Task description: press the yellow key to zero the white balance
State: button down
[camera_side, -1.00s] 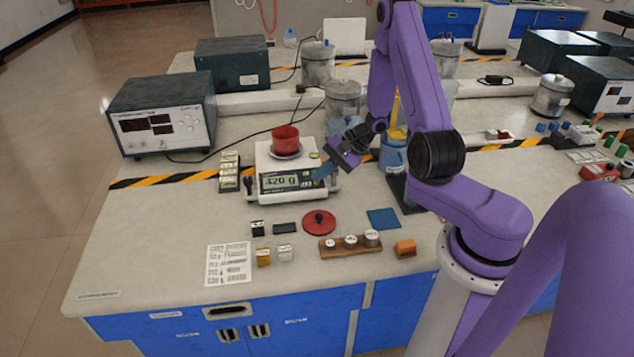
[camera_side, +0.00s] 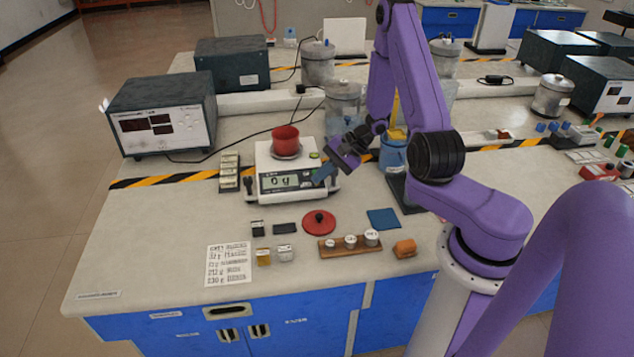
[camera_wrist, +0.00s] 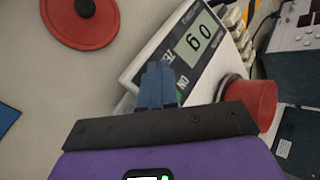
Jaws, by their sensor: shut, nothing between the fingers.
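The white balance (camera_side: 290,185) stands on the bench with a red pot (camera_side: 285,140) on its pan. Its display (camera_side: 284,181) reads 0 g; the same display shows upside down in the wrist view (camera_wrist: 199,37). My gripper (camera_side: 321,174) is shut and empty, with its blue fingertips at the right end of the balance's front panel. In the wrist view the fingers (camera_wrist: 157,85) lie together over the panel beside the display. The yellow key cannot be seen; the fingers cover that part of the panel. I cannot tell whether they touch it.
In front of the balance lie a red lid (camera_side: 319,222), a blue pad (camera_side: 383,219), a wooden block with weights (camera_side: 350,246) and a printed sheet (camera_side: 228,264). A glass jar (camera_side: 343,105) and a blue container (camera_side: 393,155) stand close behind and beside my gripper.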

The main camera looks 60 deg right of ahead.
jog(key=shift+s+a+r, duration=0.1)
jog(key=shift+r, duration=0.6)
jog(key=shift+r, duration=0.1)
jog(key=shift+s+a+r, duration=0.1)
jog(key=shift+r, duration=0.7)
jog(key=shift+s+a+r, duration=0.15)
jog(key=shift+r, duration=0.6)
jog(key=shift+s+a+r, duration=0.1)
jog(key=shift+r, duration=0.7)
jog(key=shift+a, duration=0.1)
